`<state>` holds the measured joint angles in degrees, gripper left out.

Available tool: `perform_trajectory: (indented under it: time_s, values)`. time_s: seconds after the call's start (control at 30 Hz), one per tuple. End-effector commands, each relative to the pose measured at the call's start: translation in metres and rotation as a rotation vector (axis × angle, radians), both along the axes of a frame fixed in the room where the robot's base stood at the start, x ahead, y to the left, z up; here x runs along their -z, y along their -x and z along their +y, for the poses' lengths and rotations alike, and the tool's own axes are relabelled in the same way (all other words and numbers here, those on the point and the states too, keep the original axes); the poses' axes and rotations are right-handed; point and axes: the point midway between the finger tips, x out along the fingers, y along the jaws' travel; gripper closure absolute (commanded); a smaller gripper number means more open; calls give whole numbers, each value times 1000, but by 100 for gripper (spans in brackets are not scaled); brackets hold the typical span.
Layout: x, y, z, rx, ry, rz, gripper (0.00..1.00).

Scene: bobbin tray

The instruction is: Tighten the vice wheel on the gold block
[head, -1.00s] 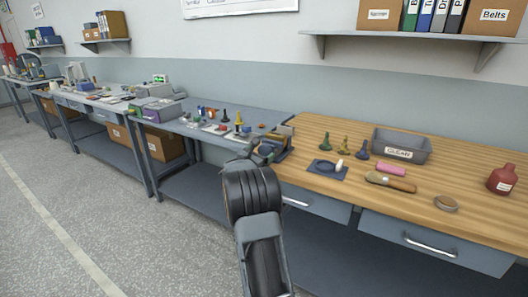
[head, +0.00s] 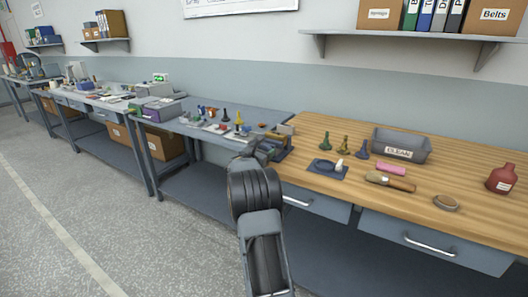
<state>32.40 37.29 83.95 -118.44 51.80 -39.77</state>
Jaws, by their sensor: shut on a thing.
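The vice (head: 282,147) stands at the right end of the grey bench, beside the wooden bench top. It is small and partly covered by my arm. A tan block-like piece (head: 286,129) shows at its top; I cannot tell if it is the gold block. My gripper (head: 262,149) is at the near left side of the vice, shut on what appears to be the vice wheel. The wheel itself and the fingertips are hidden or too small to make out.
Several coloured pawn-like pieces and small parts stand on the grey bench (head: 188,119), left of the vice. The wooden bench (head: 460,180) holds a grey bin (head: 415,146), a brush (head: 391,182), a tape ring (head: 446,203) and a red bottle (head: 501,179).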

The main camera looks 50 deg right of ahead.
Motion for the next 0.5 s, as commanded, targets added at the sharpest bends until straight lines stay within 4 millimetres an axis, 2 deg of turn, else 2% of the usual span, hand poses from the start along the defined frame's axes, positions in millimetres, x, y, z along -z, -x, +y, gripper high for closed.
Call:
perform_trajectory:
  time_s: [0.03, 0.17, 0.5]
  values:
    - [0, 0, 0, 0, 0, 0, 51]
    - [0, 0, 0, 0, 0, 0, 63]
    - [4, 0, 0, 1, -15, -72, 63]
